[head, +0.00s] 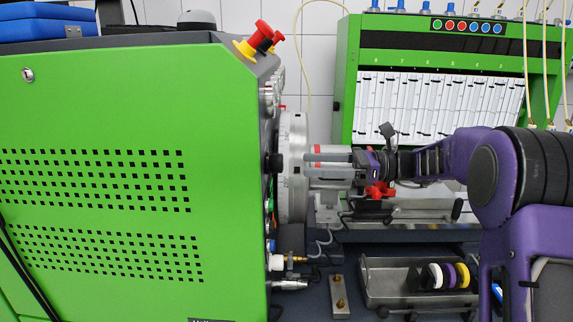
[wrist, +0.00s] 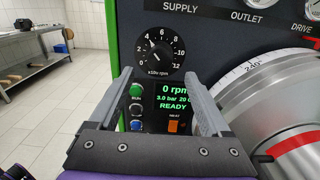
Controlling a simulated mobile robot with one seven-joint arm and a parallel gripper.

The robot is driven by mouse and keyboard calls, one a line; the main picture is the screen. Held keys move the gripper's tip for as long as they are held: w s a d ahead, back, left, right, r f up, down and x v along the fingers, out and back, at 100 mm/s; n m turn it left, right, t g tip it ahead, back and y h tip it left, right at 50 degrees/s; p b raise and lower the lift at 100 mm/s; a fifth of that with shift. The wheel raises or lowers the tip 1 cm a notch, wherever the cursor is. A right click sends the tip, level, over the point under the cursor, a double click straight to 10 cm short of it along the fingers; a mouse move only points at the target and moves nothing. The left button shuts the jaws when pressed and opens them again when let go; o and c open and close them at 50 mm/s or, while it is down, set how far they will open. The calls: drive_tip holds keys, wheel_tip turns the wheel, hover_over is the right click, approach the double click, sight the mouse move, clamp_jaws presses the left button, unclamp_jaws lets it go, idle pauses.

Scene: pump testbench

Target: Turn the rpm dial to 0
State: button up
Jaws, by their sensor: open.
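The rpm dial (wrist: 163,52) is a round black knob on the dark panel, with white numbers from 0 to 12 around it and "x100 rpm" below. Its white mark points up and left, near the 4. My gripper (wrist: 160,84) is open and empty, with its fingers apart below the dial in the wrist view and not touching it. In the head view my gripper (head: 307,165) points left toward the panel's side edge. A small display (wrist: 174,100) between the fingers reads 0 rpm, 3.0 bar and READY.
A green RUN button (wrist: 137,89) and an orange switch (wrist: 173,127) sit below the dial. A large grey graduated disc (wrist: 265,95) stands right of my fingers. The green cabinet (head: 120,120) fills the left of the head view. A red emergency knob (head: 264,29) tops it.

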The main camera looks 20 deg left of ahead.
sight(275, 163)
drive_tip(key=x, duration=0.6)
drive_tip(key=shift+a, duration=0.25)
drive_tip(key=shift+s, duration=0.15)
clamp_jaws()
